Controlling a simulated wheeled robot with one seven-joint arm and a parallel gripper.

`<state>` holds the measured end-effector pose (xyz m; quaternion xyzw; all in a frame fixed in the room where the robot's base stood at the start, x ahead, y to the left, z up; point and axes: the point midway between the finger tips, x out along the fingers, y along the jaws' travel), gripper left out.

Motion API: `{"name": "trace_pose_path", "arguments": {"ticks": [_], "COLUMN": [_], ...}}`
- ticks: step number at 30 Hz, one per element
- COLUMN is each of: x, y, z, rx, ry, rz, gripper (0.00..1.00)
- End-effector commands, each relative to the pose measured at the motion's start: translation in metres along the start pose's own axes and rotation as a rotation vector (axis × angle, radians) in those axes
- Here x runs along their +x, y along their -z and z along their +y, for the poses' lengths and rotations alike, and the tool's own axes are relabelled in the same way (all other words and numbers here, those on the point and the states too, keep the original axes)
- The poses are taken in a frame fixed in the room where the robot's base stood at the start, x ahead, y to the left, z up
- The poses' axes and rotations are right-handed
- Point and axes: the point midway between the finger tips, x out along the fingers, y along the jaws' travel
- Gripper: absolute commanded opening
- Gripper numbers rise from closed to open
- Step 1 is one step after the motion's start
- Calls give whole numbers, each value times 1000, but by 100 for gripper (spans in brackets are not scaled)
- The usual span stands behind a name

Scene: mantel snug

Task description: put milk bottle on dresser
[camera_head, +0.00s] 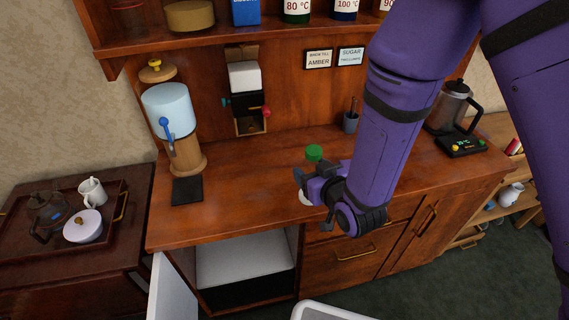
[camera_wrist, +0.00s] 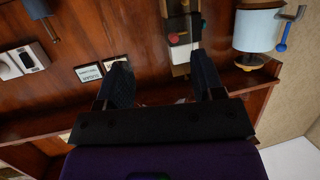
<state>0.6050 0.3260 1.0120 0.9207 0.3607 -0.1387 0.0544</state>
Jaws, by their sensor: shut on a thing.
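The milk bottle shows as a green cap (camera_head: 314,152) and a bit of white body (camera_head: 305,198) on either side of my gripper (camera_head: 313,184). The rest of it is hidden by the gripper. My gripper is shut on the bottle near the front edge of the dresser top (camera_head: 250,185). I cannot tell whether the bottle touches the wood. In the wrist view the two dark fingers (camera_wrist: 163,82) stand apart, and the bottle is hardly visible between them.
A dispenser with a blue tank (camera_head: 168,108) stands at the left of the dresser top, and a kettle (camera_head: 450,105) at the right. A dark cup (camera_head: 351,121) is at the back. The left cabinet door (camera_head: 172,290) is open. A tray (camera_head: 20,248) with a teapot is at far left.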

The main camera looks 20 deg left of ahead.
Motion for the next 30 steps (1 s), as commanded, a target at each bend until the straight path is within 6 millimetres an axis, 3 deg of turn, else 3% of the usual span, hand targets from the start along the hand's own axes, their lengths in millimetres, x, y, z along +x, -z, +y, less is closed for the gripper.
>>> {"name": "trace_pose_path", "arguments": {"ticks": [9, 15, 23, 30], "x": [71, 108, 124, 131], "y": [15, 22, 23, -2], "z": [-8, -12, -14, -14], "rx": [0, 1, 1, 0], "ry": [0, -1, -1, -1], "rz": [4, 2, 0, -2], "gripper": [23, 23, 23, 23]}}
